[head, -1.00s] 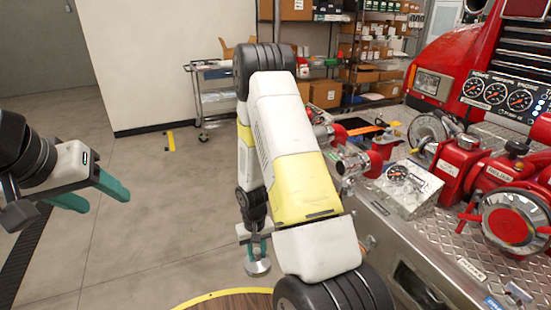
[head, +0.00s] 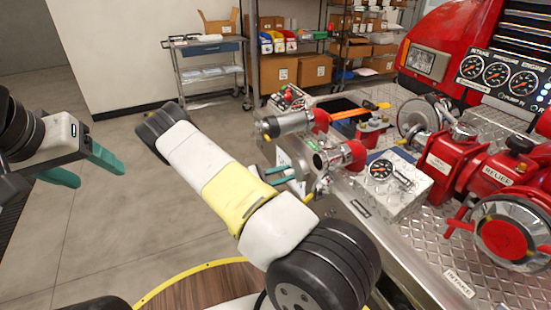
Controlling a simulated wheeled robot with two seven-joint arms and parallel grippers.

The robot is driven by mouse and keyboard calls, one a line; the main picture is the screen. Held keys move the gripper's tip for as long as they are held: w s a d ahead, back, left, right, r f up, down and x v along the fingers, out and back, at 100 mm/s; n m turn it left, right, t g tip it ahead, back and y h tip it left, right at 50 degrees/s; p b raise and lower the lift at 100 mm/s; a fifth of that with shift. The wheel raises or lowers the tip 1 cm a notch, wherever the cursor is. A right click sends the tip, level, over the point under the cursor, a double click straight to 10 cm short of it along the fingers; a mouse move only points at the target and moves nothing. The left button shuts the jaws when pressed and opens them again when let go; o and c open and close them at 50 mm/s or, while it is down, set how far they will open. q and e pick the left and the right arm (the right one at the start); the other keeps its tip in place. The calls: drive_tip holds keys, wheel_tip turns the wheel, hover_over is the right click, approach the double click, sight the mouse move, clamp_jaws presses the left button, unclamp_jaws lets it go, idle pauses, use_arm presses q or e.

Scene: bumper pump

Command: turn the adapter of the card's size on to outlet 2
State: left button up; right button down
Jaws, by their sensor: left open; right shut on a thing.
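My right gripper (head: 289,174) has teal fingers and is beside the truck's side panel, just left of the pump outlets. It is shut on a silver adapter, which is mostly hidden and hard to separate from the metal behind it. A silver outlet with a red base (head: 338,158) is just right of the fingers. Another silver fitting with a dark end (head: 290,123) points left above the gripper. I cannot tell which is outlet 2, nor whether the adapter touches an outlet. My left gripper (head: 94,170) is open and empty at the far left. No card is readable.
A gauge box (head: 392,184) and red valves (head: 505,226) stand on the diamond-plate deck at right. An orange-handled tool (head: 358,111) lies behind the outlets. A round wooden table top (head: 200,289) is at the bottom. A cart (head: 207,69) and shelves are behind. The floor at left is clear.

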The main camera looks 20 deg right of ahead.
sight(292, 170)
drive_tip(key=shift+w+d+r+t, duration=0.2)
drive_tip(key=shift+w+r+t, duration=0.1)
drive_tip(key=shift+r, duration=0.05)
drive_tip(key=shift+w+d, duration=0.1)
drive_tip(key=shift+d, duration=2.15)
drive_tip(key=shift+w+d, duration=0.1)
drive_tip(key=shift+d, duration=1.55)
idle(0.9)
drive_tip(key=m, duration=0.4)
drive_tip(key=shift+m, duration=0.5)
drive_tip(key=m, duration=0.3)
drive_tip(key=shift+m, duration=1.1)
